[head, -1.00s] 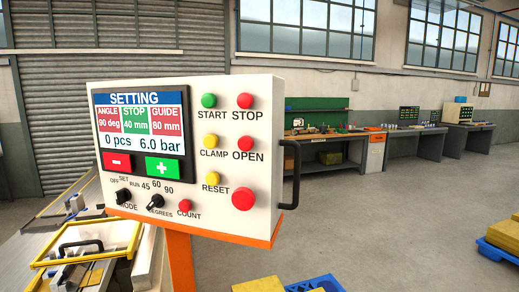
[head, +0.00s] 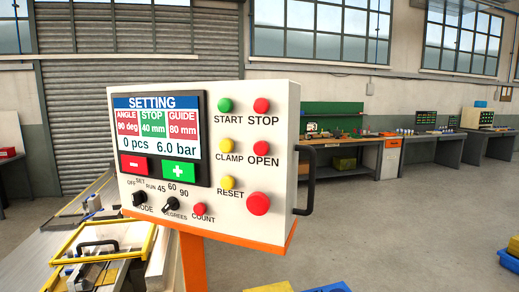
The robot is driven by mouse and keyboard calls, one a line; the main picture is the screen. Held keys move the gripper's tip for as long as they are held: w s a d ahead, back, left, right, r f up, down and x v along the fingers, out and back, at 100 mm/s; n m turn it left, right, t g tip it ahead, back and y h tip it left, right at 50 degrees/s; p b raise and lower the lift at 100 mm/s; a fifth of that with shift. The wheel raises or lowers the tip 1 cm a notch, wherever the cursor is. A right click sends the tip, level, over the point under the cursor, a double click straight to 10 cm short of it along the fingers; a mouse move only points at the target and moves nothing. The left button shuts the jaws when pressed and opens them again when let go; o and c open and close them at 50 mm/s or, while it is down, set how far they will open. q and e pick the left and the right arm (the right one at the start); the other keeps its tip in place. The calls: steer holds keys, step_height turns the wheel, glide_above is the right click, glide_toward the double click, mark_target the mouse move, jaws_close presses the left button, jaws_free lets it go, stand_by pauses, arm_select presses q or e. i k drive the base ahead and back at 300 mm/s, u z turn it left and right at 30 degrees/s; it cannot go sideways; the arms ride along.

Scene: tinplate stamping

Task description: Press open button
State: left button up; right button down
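The white control box (head: 276,200) stands on an orange post in the middle of the head view. Its red OPEN button (head: 262,148) sits in the right column, below the red STOP button (head: 262,105) and right of the yellow CLAMP button (head: 227,146). A larger red button (head: 258,204) is lower down, right of the yellow RESET button (head: 228,183). The screen (head: 158,138) reads SETTING, 90 deg, 40 mm, 80 mm, 0 pcs and 6.0 bar. Neither of my grippers is in view.
A black handle (head: 309,180) sticks out from the box's right side. A machine with a yellow frame (head: 98,228) stands at lower left. Blue pallet parts (head: 508,261) show at lower right. Workbenches (head: 350,150) stand at the back wall. The floor right of the box is open.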

mark_target(261, 148)
steer(key=z, duration=0.45)
steer(key=k, duration=0.95)
steer(key=u, duration=1.6)
